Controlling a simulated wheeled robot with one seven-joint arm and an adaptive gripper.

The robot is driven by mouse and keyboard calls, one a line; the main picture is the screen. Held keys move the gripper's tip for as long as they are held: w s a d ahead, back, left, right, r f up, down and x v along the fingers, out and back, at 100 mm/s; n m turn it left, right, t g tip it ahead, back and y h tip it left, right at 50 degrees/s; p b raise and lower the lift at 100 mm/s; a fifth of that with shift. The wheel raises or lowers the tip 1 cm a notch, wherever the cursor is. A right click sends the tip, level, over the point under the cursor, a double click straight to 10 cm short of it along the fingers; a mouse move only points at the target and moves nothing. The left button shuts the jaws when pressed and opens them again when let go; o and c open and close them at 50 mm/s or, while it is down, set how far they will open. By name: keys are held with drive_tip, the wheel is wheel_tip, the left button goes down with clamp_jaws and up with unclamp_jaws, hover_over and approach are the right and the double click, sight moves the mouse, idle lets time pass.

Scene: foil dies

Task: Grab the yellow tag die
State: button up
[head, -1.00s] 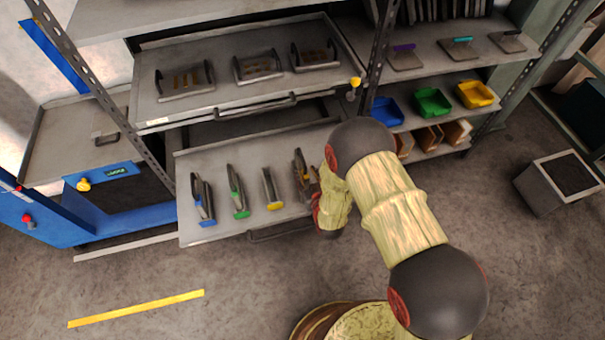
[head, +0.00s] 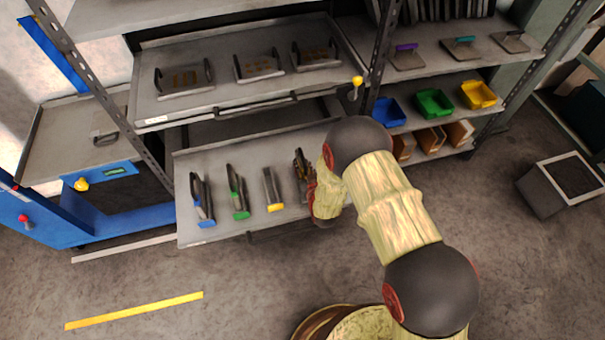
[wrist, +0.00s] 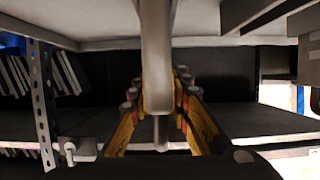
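The yellow tag die (head: 270,187) lies on the lower pulled-out drawer, a narrow grey piece with a yellow tag at its front end. My gripper (head: 301,160) is to its right, over another grey die (head: 299,188) that my wrist partly hides; I cannot see that die's tag. In the wrist view my gripper's two yellow fingers (wrist: 160,115) stand apart. A grey bar (wrist: 157,60) shows between them; I cannot tell whether they touch it. The yellow tag die is apart from my gripper.
A blue tag die (head: 201,200) and a green tag die (head: 237,193) lie left of the yellow one on the lower drawer (head: 190,165). The upper drawer (head: 220,100) overhangs its back, with several handled pieces on it. Coloured bins (head: 433,102) stand on the right shelf.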

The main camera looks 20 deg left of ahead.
clamp_jaws()
idle(0.7)
drive_tip(key=shift+w+a+r, duration=0.1)
drive_tip(key=shift+r, duration=0.15)
